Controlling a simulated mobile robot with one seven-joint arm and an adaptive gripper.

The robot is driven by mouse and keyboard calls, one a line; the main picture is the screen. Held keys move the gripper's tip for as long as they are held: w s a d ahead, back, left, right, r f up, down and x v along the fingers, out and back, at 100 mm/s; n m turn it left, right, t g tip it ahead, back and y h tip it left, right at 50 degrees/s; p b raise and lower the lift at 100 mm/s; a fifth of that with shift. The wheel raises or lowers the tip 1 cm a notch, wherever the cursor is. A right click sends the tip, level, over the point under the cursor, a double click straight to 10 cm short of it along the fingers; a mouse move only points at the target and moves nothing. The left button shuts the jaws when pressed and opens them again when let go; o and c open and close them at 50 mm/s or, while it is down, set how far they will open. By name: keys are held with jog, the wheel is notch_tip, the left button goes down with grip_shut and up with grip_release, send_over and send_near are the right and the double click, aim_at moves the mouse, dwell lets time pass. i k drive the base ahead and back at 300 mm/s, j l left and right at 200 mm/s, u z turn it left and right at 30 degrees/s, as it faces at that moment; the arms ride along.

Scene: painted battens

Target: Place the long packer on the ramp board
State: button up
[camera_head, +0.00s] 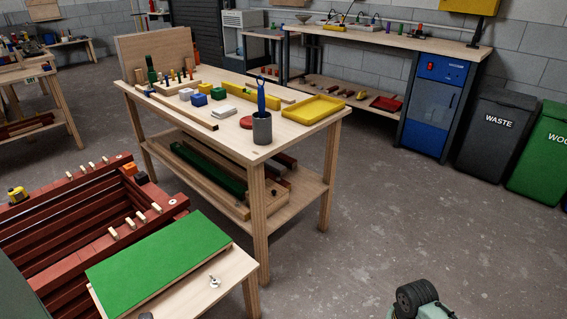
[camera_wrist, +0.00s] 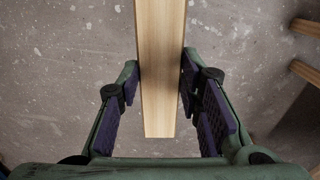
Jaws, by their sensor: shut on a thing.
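A long pale wooden piece, taken as the long packer (camera_wrist: 161,60), runs from the top edge of the wrist view down between my fingers. Its near end is square-cut and its far end is out of frame. My gripper (camera_wrist: 160,92) is shut on it, with a dark ribbed pad on each side, above the concrete floor. The head view does not show the packer. A green board (camera_head: 160,262), which looks like the ramp board, lies on a low wooden table at the lower left of the head view. Its top is bare.
A small metal fitting (camera_head: 214,281) lies beside the green board. Dark red timbers (camera_head: 75,225) with small pale blocks stand to its left. A workbench (camera_head: 290,130) with a yellow tray (camera_head: 313,110) and a grey cup (camera_head: 262,130) stands behind.

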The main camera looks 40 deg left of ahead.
aim_at(161, 254)
jog(key=k+u, duration=0.1)
jog(key=u, duration=1.15)
